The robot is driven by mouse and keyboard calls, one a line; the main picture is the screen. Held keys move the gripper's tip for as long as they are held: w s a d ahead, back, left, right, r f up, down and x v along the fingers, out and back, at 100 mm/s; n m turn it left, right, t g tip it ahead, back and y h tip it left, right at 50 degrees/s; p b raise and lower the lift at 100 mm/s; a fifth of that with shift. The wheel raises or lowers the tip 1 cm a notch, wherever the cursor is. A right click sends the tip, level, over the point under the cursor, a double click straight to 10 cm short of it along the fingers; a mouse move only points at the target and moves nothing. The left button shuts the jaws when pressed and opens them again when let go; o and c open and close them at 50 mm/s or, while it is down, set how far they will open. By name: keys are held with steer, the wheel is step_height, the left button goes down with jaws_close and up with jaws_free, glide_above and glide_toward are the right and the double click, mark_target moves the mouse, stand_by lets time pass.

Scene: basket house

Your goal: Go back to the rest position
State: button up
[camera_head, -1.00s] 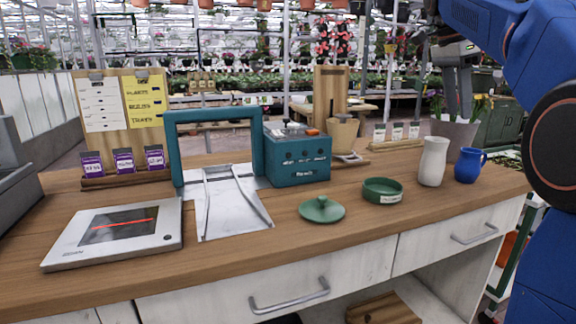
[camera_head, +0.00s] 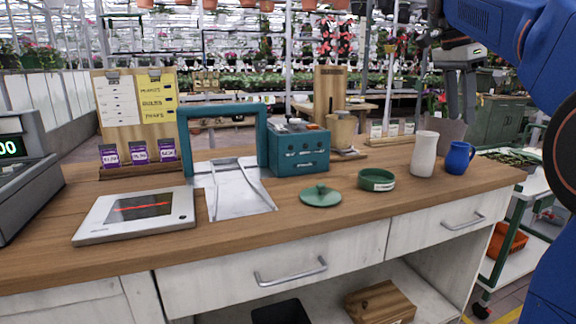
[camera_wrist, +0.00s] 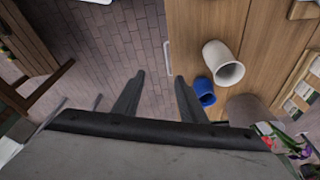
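My gripper (camera_head: 461,112) hangs at the upper right in the head view, up above the right end of the counter. In the wrist view its two dark fingers (camera_wrist: 157,95) stand apart with nothing between them, and brick floor shows behind. A white vase (camera_head: 424,154) and a blue jug (camera_head: 459,158) stand upright on the counter (camera_head: 350,207) below the gripper. In the wrist view, the blue jug (camera_wrist: 204,92) and white vase (camera_wrist: 222,64) lie just right of the fingers, apart from them.
A green dish (camera_head: 376,180), a green lid (camera_head: 320,196), a teal box (camera_head: 298,152), a teal frame (camera_head: 262,140) and a flat screen device (camera_head: 136,214) stand on the counter. A cash register (camera_head: 25,175) is at the left. A wooden box (camera_head: 380,302) sits on the lower shelf.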

steer(key=s+a+f+n+t+y, duration=0.1)
steer(key=s+a+f+n, duration=0.3)
steer(key=s+f, duration=0.5)
steer(key=s+a+f+n+t+y, duration=0.1)
steer(key=s+a+f+n, duration=0.3)
steer(key=f, duration=1.2)
steer(key=s+a+f+n+t+y, duration=0.1)
steer(key=s+a+f+n, duration=0.3)
steer(key=s+f+n, duration=0.5)
steer(key=s+f+t, duration=0.1)
steer(key=s+f, duration=0.2)
steer(key=s, duration=0.4)
steer(key=shift+a+f+t, duration=0.2)
steer(key=shift+f+t, duration=0.1)
